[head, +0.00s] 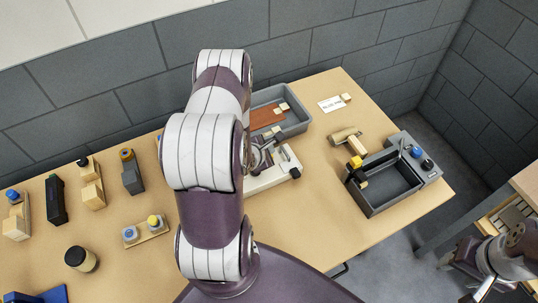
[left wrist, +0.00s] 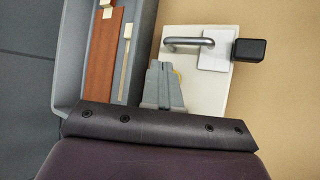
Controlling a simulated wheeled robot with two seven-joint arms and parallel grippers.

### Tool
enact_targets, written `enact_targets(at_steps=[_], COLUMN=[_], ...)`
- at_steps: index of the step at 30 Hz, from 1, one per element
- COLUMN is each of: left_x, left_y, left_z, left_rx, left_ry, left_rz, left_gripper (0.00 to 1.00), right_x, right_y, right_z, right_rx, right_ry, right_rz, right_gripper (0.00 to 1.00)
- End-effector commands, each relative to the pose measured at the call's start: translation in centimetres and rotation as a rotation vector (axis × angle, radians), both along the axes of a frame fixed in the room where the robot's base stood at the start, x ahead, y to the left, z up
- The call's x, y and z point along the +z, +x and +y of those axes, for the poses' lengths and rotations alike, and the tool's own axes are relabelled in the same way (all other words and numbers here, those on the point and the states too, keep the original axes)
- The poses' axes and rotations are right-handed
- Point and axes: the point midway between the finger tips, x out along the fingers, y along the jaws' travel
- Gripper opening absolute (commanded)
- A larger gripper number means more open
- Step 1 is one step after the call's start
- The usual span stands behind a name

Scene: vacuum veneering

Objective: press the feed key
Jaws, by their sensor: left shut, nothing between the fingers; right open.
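A white device (head: 268,181) with a metal handle and a black block (head: 295,173) on its right end stands mid-table. In the left wrist view the white device (left wrist: 209,102), its bar handle (left wrist: 190,42) and the black block (left wrist: 250,50) are close. My left gripper (head: 262,152) is over the device, partly hidden by my arm; its shut, empty fingers (left wrist: 163,80) point at the device below the handle. A bit of yellow shows beside the fingertips. I cannot tell which part is the feed key. My right gripper (head: 478,291) is open at the lower right, off the table.
A grey tray (head: 300,127) with a reddish-brown strip and pale blocks lies behind the device. A dark grey basin (head: 385,204) with a knobbed panel stands at the right. A base with blue and yellow buttons (head: 147,230) and several blocks stand at the left. The front-middle table is clear.

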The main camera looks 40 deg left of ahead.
Motion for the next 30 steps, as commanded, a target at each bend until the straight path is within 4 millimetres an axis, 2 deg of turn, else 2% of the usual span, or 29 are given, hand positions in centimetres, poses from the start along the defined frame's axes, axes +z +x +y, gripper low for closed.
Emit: enact_targets(at_steps=[19, 30], left_x=[-0.03, -0.87], left_y=[-0.01, -0.03], left_z=[0.00, -0.01], left_rx=[0.000, 0.000], left_ry=[0.000, 0.000], left_rz=[0.000, 0.001], left_gripper=[0.00, 0.00], right_x=[-0.03, -0.45], right_y=[-0.01, 0.00], right_z=[0.00, 0.00], right_rx=[0.000, 0.000], right_ry=[0.000, 0.000], right_rz=[0.000, 0.000], right_gripper=[0.52, 0.52])
